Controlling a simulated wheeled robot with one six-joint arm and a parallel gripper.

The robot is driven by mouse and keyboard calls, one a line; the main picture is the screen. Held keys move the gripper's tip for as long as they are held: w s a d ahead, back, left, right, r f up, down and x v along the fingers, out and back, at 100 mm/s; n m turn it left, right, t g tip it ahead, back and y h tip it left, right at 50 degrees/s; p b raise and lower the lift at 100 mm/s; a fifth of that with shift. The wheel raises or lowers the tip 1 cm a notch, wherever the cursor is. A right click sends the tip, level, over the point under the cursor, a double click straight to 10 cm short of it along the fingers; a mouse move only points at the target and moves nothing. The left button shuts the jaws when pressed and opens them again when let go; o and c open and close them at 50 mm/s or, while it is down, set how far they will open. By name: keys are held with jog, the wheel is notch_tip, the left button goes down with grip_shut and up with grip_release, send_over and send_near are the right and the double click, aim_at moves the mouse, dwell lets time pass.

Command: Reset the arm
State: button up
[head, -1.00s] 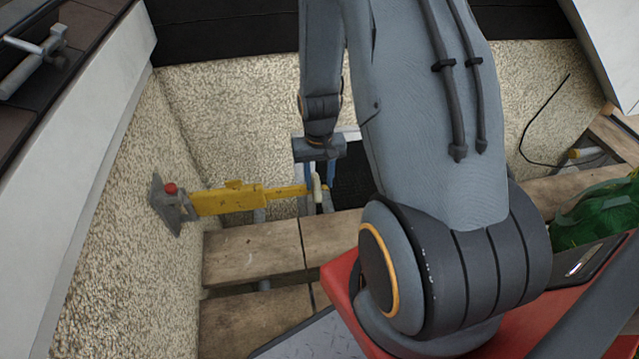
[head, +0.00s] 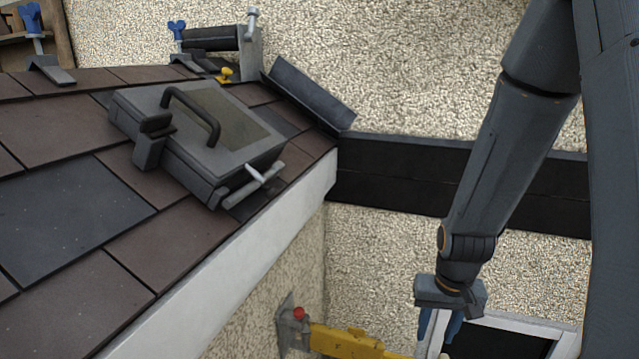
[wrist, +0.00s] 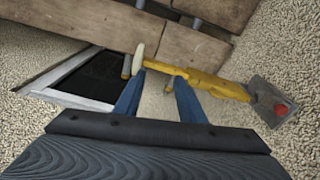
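My gripper (head: 438,328) hangs from my arm at the right of the head view, pointing down in front of the pebbled wall. In the wrist view its two blue fingers (wrist: 159,80) stand apart with nothing held between them. Past the fingertips lies a yellow bracket bar (wrist: 205,82) with a red knob on its end plate. That bar also shows low in the head view (head: 345,341), left of the gripper, with its plate at the wall. The fingertips' exact distance from the bar cannot be told.
A sloping tiled roof (head: 70,215) fills the left, with a grey handled box (head: 200,140) on it. Clamps with blue knobs stand at the back. Below the gripper are wooden planks (wrist: 100,38) and a white-framed dark opening (wrist: 85,80).

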jog(key=s+a+r+n+t, duration=0.1)
jog(key=s+a+r, duration=0.15)
jog(key=r, duration=0.25)
jog(key=s+a+r+n, duration=0.1)
jog(key=s+a+r, duration=0.15)
jog(key=r, duration=0.25)
jog(key=s+a+n+g, duration=0.1)
jog(key=s+a+n, duration=0.3)
jog(key=s+a, duration=0.5)
jog(key=s+a+n+g, duration=0.1)
jog(key=s+a+n, duration=0.25)
jog(key=a, duration=0.95)
jog(key=d+r+m+p, duration=0.4)
jog(key=d+r+p, duration=0.6)
jog(key=r+p, duration=0.3)
jog(key=d+r+m+p, duration=0.3)
jog(key=d+r+p, duration=0.8)
jog(key=r+p, duration=0.3)
jog(key=shift+s+r+m+p, duration=0.2)
jog(key=shift+s+m+p, duration=0.2)
jog(key=shift+p, duration=0.1)
jog(key=shift+c, duration=0.2)
